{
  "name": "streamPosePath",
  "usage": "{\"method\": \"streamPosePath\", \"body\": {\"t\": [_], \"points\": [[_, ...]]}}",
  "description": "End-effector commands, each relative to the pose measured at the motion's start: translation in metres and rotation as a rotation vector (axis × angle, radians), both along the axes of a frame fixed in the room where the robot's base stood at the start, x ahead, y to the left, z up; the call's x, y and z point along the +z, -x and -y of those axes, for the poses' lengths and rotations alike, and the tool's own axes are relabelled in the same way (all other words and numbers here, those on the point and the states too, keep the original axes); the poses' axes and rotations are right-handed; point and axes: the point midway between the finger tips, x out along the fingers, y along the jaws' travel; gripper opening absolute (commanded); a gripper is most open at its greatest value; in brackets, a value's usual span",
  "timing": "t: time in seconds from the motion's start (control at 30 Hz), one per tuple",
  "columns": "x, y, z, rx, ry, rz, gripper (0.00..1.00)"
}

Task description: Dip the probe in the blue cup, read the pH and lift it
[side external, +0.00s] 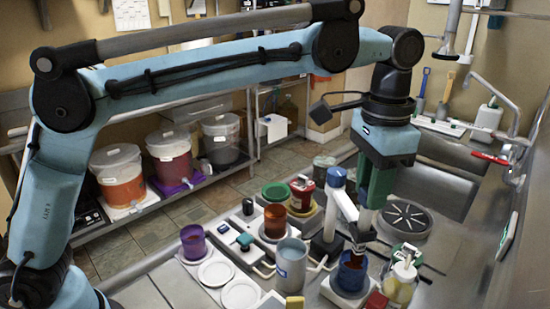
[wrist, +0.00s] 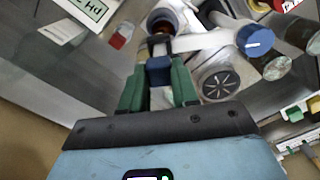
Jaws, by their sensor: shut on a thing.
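My gripper (side external: 361,234) is just above the cup, pointing down. In the wrist view its green fingers (wrist: 157,88) are shut on the dark blue block of the probe (wrist: 158,70). The probe's lower end is hidden, so I cannot tell whether it touches the liquid.
A blue-topped post (side external: 337,177) with a white arm stands close beside my gripper. A grey cup (side external: 291,265), purple cup (side external: 194,246) and orange cup (side external: 275,222) stand to the left. A squat bottle (side external: 400,285) is close on the right. A round drain (side external: 405,219) lies behind.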

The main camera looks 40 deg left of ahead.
Motion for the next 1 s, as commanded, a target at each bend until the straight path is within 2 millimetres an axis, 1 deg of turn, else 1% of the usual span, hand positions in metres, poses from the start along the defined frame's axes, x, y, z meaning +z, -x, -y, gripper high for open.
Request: {"method": "streamPosePath", "body": {"t": [0.03, 0.1, 0.2, 0.5, 0.53, 0.7, 1.0], "points": [[0.006, 0.0, 0.0, -0.003, 0.0, 0.0, 0.0], [0.012, 0.0, 0.0, -0.003, 0.0, 0.0, 0.0], [0.017, 0.0, 0.0, -0.003, 0.0, 0.0, 0.0], [0.019, 0.001, 0.0, -0.003, 0.001, 0.002, 0.0], [0.019, 0.001, 0.0, -0.003, 0.001, 0.002, 0.31], [0.019, 0.001, 0.0, -0.002, 0.001, 0.001, 0.55], [0.018, 0.0, 0.0, -0.001, 0.0, 0.0, 0.55]]}}
